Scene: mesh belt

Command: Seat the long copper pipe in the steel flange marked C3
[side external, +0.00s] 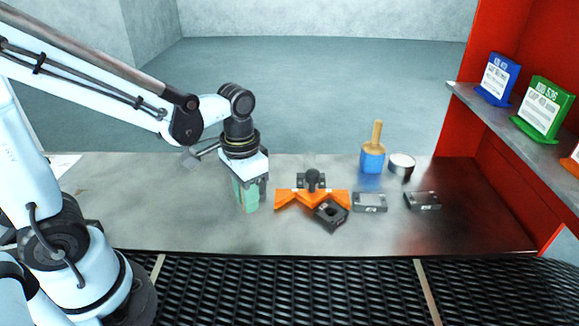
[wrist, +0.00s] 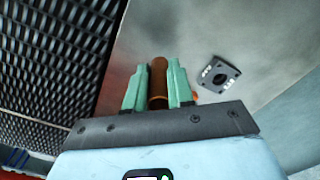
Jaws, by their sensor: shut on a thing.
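My gripper (wrist: 157,68) has green fingers shut on a copper pipe (wrist: 158,82), which shows between them in the wrist view. In the side view my gripper (side external: 250,203) hangs low over the left part of the bench, left of an orange holder, and the fingers hide the pipe. Three dark flange blocks lie on the bench to the right: one tilted in front of the holder (side external: 341,221), one in the middle (side external: 370,209), one at the right (side external: 424,206). The wrist view shows one flange (wrist: 231,76) with a round hole and white marks. I cannot read which is C3.
The orange holder (side external: 285,200) has a dark part on top. A blue pot (side external: 372,162) with a wooden-handled brush and a round tin (side external: 402,168) stand behind the flanges. A black mesh belt (side external: 300,285) runs along the front. A red-walled shelf (side external: 520,135) holds signs at the right.

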